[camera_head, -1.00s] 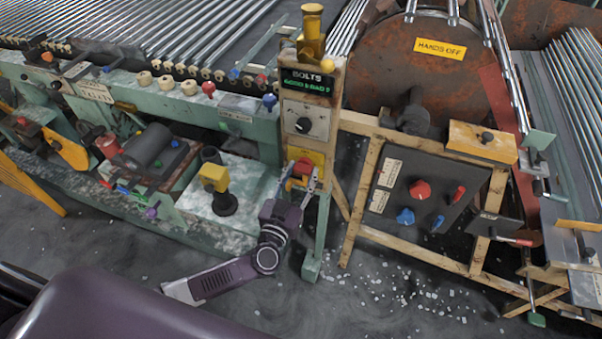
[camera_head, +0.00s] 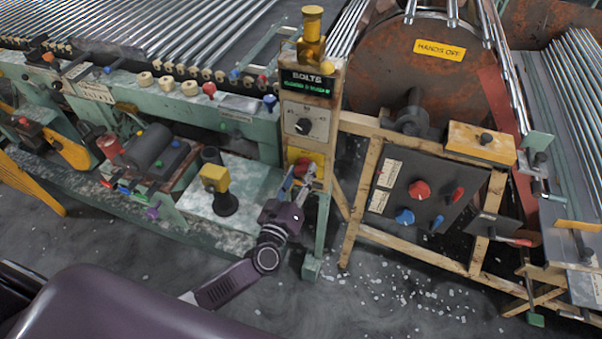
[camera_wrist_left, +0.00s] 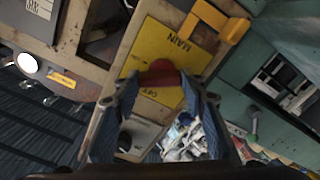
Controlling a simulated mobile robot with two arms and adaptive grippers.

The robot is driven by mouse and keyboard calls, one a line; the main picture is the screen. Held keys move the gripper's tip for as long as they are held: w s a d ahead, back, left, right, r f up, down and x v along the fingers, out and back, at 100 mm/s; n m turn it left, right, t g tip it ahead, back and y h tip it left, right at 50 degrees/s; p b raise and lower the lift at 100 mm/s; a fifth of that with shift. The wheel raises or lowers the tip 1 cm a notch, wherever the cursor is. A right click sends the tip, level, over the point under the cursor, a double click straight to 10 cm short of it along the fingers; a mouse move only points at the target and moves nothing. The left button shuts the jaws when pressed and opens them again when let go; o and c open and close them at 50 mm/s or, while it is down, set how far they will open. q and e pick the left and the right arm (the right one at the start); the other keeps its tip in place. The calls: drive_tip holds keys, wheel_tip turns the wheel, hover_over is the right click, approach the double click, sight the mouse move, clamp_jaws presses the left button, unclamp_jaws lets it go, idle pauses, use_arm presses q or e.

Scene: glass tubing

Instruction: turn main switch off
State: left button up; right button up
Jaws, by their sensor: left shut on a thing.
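The main switch is a red handle (camera_head: 300,169) on a yellow plate (camera_head: 305,154), low on the wooden post. In the left wrist view the plate (camera_wrist_left: 190,55) reads "MAIN" and "OFF", and the red handle (camera_wrist_left: 160,72) sits between my fingertips. My left gripper (camera_head: 297,183) is shut on this handle, with a finger on each side. In the head view the gripper partly hides the handle, so its exact angle is hard to tell. My right gripper is in neither view.
Above the switch are a selector knob (camera_head: 303,126) and a "BOLTS" display (camera_head: 307,82). A dark panel (camera_head: 412,205) with red and blue knobs stands to the right. A yellow-topped post (camera_head: 215,180) stands left of my gripper. A large rusty drum (camera_head: 410,75) is behind.

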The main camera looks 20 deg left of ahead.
use_arm(q)
drive_tip(key=n+b, duration=0.1)
drive_tip(key=n, duration=0.4)
drive_tip(key=shift+f+n, duration=0.15)
drive_tip(key=shift+n, duration=0.25)
drive_tip(key=n+b, duration=0.1)
drive_tip(key=n, duration=0.4)
drive_tip(key=shift+a+n+b, duration=0.15)
drive_tip(key=shift+n+b, duration=0.15)
drive_tip(key=shift+b, duration=0.1)
drive_tip(key=o, duration=1.2)
drive_tip(key=shift+c, duration=0.2)
drive_tip(key=shift+s, duration=0.15)
drive_tip(key=s, duration=1.1)
drive_tip(key=shift+s+a, duration=0.2)
drive_tip(key=shift+s, duration=0.2)
